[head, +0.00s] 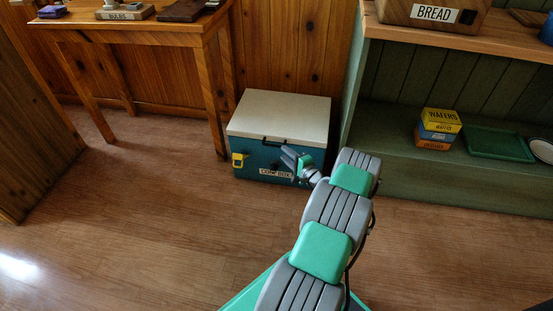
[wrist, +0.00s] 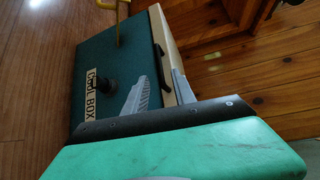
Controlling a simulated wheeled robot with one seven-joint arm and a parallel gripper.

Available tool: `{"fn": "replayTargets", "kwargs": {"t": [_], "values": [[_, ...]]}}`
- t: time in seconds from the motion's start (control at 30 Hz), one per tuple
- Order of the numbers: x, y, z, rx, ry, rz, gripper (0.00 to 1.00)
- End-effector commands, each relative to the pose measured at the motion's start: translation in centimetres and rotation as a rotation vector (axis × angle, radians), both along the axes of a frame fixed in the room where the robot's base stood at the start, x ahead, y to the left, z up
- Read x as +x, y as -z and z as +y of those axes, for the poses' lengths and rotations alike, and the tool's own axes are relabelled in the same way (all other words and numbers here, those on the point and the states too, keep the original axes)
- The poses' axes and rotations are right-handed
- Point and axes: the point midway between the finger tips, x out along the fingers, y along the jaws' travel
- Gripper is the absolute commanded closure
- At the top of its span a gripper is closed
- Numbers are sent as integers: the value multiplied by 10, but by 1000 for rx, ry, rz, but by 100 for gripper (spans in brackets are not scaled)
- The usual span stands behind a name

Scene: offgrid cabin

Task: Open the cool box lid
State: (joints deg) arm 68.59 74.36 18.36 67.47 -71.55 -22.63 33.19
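The cool box (head: 255,155) stands on the floor in the head view, with a teal body and a "COOL BOX" label. Its cream lid (head: 280,113) lies flat and closed. A dark handle (wrist: 159,50) shows along the lid's front edge in the wrist view. My gripper (head: 288,157) is in front of the box's right half, near the lid's edge. In the wrist view, its grey fingers (wrist: 154,66) are apart, with nothing clearly held between them. I cannot tell whether a finger touches the box.
A yellow latch (head: 239,160) is on the box's front left. A wooden table (head: 150,25) stands at the left and behind. A green shelf (head: 400,165) with boxes (head: 437,128) stands close on the right. The floor in front is clear.

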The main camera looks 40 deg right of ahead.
Motion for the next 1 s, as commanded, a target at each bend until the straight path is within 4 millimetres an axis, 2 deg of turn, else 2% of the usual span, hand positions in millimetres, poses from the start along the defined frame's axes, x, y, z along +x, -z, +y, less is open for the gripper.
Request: {"fn": "replayTargets", "kwargs": {"t": [0.07,0.3,0.5,0.77,1.0], "values": [[2,4,-4,7,12,-13,68],[46,12,-7,5,7,-11,68],[71,13,-10,5,9,-9,68],[74,12,-11,7,9,-8,68],[73,12,-11,7,9,-8,87]]}}
